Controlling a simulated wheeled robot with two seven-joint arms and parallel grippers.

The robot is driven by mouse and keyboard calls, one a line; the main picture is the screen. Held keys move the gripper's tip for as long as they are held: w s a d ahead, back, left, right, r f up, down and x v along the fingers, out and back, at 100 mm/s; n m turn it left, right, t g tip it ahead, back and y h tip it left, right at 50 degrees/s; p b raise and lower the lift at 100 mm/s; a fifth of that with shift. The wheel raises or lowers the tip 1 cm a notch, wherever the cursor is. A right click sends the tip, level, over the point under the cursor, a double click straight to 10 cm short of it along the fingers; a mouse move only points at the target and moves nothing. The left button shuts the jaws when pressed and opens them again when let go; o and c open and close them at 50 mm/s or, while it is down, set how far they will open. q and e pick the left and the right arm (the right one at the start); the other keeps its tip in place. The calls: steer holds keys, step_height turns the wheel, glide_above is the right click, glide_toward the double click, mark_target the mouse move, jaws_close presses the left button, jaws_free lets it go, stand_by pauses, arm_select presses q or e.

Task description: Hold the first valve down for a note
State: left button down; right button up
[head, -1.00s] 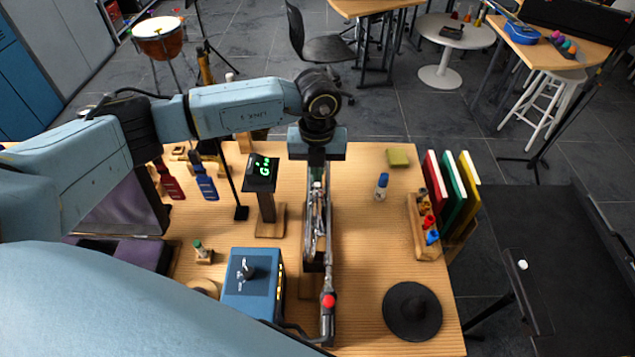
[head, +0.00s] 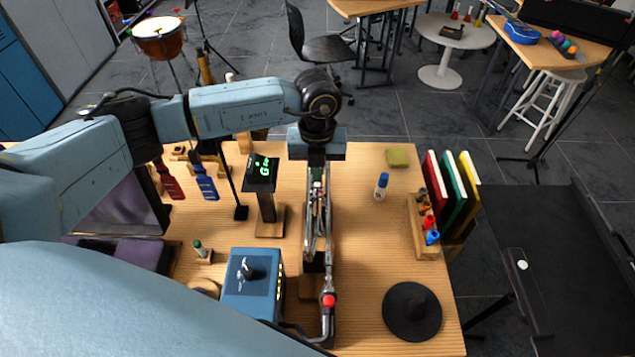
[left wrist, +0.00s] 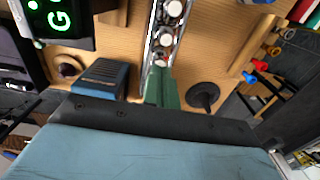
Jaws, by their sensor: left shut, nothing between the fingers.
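The silver trumpet (head: 327,262) lies lengthwise along the middle of the table. In the left wrist view, its pale round valve tops, a far one (left wrist: 174,9), a middle one (left wrist: 166,38) and a near one (left wrist: 160,62), stand in a row. My left gripper (head: 317,183) points down over the far part of the trumpet. Its green fingers (left wrist: 161,84) are shut and empty, their tips right at the near valve top. The fingers partly hide that valve, and I cannot tell whether they touch it. My right gripper is not in view.
A black disc-shaped mute (head: 412,311) lies at right. A blue-capped bottle (head: 381,187) and a book rack are farther back. The table right of the trumpet is mostly clear.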

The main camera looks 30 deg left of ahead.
mark_target(317, 185)
arm_select(q)
steer(key=shift+f, duration=0.1)
steer(key=shift+f+b, duration=1.25)
steer(key=shift+f, duration=0.25)
stand_by(0.6)
step_height(317, 185, up, 7)
steer(key=p, duration=0.5)
steer(key=shift+r, duration=0.1)
stand_by(1.6)
